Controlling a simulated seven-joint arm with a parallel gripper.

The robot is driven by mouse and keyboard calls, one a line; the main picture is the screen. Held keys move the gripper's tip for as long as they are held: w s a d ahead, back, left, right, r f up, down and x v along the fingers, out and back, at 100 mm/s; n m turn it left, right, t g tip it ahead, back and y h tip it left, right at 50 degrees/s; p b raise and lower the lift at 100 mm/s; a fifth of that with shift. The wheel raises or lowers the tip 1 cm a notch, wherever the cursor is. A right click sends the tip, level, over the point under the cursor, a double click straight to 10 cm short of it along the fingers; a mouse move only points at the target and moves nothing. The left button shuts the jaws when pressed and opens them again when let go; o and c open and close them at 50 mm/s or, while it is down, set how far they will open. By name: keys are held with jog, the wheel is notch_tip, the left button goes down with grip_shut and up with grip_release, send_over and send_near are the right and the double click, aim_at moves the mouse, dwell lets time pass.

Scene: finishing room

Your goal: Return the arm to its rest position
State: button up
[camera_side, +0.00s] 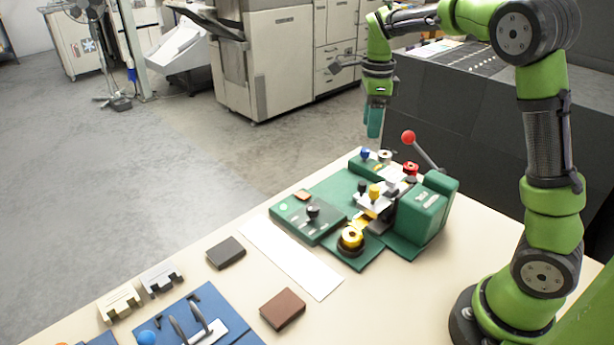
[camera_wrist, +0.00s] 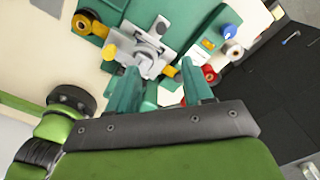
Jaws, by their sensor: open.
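My gripper (camera_side: 375,122) hangs from my green arm, above the far end of the table, fingers pointing down. In the wrist view my gripper (camera_wrist: 163,80) shows two teal fingers spread apart with nothing between them. Below it is a green machine (camera_side: 423,212) with a grey metal head, yellow and red knobs and a lever with a red ball (camera_side: 408,137). In the wrist view the metal head (camera_wrist: 145,45) lies beyond the fingertips. In the side view the fingers look clear of the machine, with a gap below them.
On the table (camera_side: 375,290) lie a white strip (camera_side: 291,257), a dark block (camera_side: 226,253), a brown block (camera_side: 282,309) and a blue board (camera_side: 185,325) with metal handles. A green control panel (camera_side: 307,217) adjoins the machine. A dark cabinet (camera_side: 450,115) stands behind the table.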

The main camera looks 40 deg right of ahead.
jog(key=shift+r, duration=0.1)
jog(key=s+a+r+n+t+y, duration=0.2)
jog(key=s+a+n+t, duration=0.5)
jog(key=s+a+n, duration=0.8)
jog(key=s+r+n, duration=0.1)
jog(key=s+n, duration=0.1)
jog(key=n, duration=0.6)
jog(key=shift+a, duration=0.15)
